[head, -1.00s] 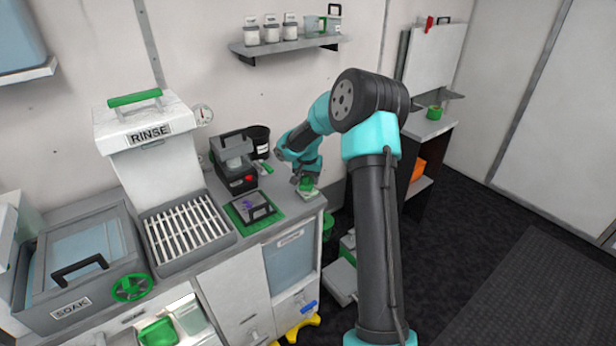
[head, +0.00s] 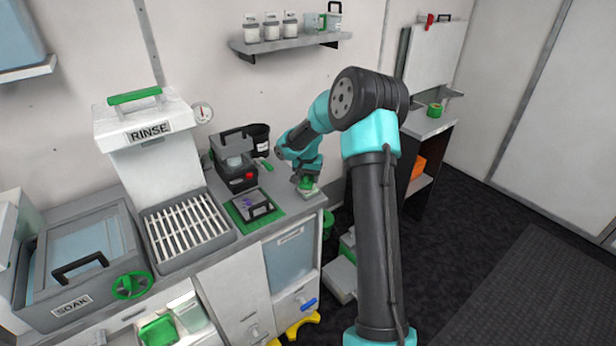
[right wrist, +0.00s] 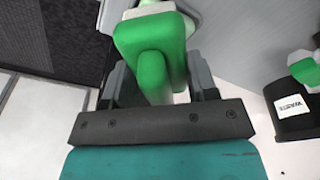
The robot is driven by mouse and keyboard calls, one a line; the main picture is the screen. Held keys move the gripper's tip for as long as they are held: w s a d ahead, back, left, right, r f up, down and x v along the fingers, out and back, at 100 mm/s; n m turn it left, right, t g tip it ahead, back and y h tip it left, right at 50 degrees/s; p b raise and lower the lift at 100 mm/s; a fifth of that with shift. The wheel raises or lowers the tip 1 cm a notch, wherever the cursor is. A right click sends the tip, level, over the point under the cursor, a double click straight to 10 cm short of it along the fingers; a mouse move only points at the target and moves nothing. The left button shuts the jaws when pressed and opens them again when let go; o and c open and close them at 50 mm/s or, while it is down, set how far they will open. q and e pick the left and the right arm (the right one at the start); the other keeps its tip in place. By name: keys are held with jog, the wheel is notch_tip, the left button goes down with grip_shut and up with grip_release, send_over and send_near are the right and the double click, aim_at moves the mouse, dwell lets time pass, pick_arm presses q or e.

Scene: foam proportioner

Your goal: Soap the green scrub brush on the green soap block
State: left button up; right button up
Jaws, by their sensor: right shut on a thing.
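My right gripper (head: 305,179) is at the front right corner of the counter, pointing down. It is shut on the green scrub brush (head: 306,185). In the right wrist view the brush (right wrist: 152,75) is a rounded green body between the fingers of my right gripper (right wrist: 162,88). Just below the brush is a small pale dish (head: 309,194) on the counter. The green soap block cannot be told apart from the brush here; the gripper and brush cover that spot. Whether brush and soap touch cannot be told. My left gripper is not in view.
The rinse unit (head: 150,150) and soak tank (head: 90,260) stand further left. The counter's edge is close by.

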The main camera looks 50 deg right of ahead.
jog(key=shift+f, duration=0.45)
dwell(1.5)
jog(key=shift+r, duration=3.6)
